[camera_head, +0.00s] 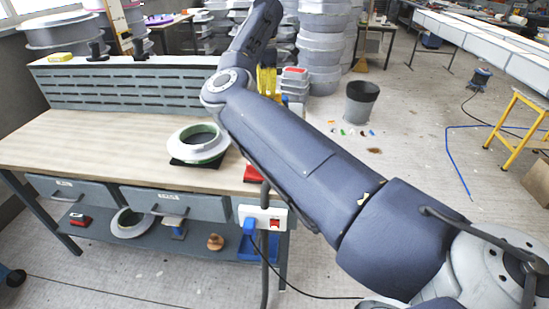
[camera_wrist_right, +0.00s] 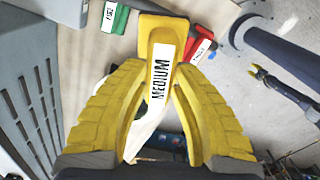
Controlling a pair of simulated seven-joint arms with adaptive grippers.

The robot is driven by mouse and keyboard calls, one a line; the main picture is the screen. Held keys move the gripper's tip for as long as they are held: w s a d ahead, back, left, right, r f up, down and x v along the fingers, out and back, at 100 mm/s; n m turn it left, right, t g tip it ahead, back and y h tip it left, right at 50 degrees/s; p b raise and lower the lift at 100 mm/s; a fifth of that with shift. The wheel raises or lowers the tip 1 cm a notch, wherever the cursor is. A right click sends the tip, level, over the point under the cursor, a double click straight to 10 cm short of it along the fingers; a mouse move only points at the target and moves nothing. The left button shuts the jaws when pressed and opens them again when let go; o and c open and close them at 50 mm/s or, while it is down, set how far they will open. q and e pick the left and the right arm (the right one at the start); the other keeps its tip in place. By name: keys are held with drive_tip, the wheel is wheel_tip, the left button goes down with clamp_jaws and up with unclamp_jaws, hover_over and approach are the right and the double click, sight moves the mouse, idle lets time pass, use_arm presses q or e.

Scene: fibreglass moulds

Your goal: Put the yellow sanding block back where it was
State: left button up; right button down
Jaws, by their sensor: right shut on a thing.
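My right gripper (camera_wrist_right: 160,75) has yellow ribbed fingers shut on the yellow sanding block (camera_wrist_right: 160,30), whose white label reads MEDIUM. The block is held above the bench's right part. In the head view the yellow fingers (camera_head: 266,80) show small past my forearm, and I cannot make out the block there. In the right wrist view a green block (camera_wrist_right: 118,20) and a red block (camera_wrist_right: 203,44), both with white labels, lie below on the bench top. A small dark gripper with yellow tips (camera_wrist_right: 258,72), probably my left, shows at the right of that view, too small to judge.
The wooden bench top (camera_head: 90,135) is mostly bare. A white ring-shaped mould (camera_head: 185,145) sits on a black pad near its right. A slotted grey panel (camera_head: 125,90) runs along the back. My right arm crosses the bench's right end.

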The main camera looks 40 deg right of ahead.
drive_tip(key=shift+w+a+f, duration=0.1)
drive_tip(key=shift+w+a, duration=0.1)
drive_tip(key=shift+w, duration=0.1)
drive_tip(key=shift+f+n, duration=0.2)
drive_tip(key=shift+n, duration=0.1)
wheel_tip(320, 180, down, 19)
drive_tip(key=shift+f, duration=0.2)
drive_tip(key=shift+f, duration=0.15)
drive_tip(key=c, duration=1.2)
unclamp_jaws()
drive_tip(key=shift+o, duration=0.2)
wheel_tip(320, 180, up, 12)
drive_tip(key=shift+r, duration=0.15)
